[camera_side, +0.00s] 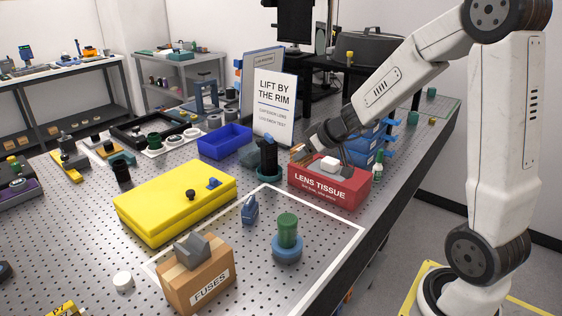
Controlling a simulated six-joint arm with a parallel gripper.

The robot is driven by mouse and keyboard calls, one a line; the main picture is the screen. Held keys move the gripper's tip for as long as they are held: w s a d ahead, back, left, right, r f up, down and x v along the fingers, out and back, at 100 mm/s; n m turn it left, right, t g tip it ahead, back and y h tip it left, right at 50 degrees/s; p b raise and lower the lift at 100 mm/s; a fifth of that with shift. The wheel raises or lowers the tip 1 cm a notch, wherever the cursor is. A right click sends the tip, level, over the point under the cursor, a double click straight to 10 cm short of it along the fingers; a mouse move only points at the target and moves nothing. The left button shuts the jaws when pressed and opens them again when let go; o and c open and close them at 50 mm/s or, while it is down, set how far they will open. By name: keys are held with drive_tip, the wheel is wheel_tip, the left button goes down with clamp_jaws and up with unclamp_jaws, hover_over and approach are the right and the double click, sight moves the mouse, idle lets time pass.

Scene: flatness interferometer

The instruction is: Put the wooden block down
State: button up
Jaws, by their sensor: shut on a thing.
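My gripper (304,149) is at the end of my arm, which reaches in from the right, low over the left end of the red lens tissue box (327,188). It is shut on a small tan piece, which looks like the wooden block (297,152). The block is mostly hidden by the gripper and is small in this view. I cannot tell whether it touches the box or is held just above or behind it. A white tissue tuft (330,163) sticks out of the box top, right of the gripper.
A black post on a teal base (267,158) stands close left of the gripper. The lens sign (274,105) and blue drawers (370,140) are near. A yellow case (176,202), fuses box (198,285) and green-topped blue piece (288,240) stand in front.

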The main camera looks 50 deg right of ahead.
drive_tip(key=s+d, duration=0.4)
drive_tip(key=d, duration=0.5)
drive_tip(key=s+d, duration=0.4)
drive_tip(key=d, duration=0.5)
drive_tip(key=shift+s+d+f, duration=0.2)
drive_tip(key=shift+f, duration=0.1)
drive_tip(key=w+d+f, duration=0.8)
drive_tip(key=w+f, duration=0.1)
drive_tip(key=w, duration=0.1)
drive_tip(key=shift+w+f, duration=0.15)
drive_tip(key=shift+w, duration=0.25)
drive_tip(key=shift+w+d+f, duration=0.1)
drive_tip(key=shift+w+f, duration=0.05)
drive_tip(key=shift+f, duration=1.7)
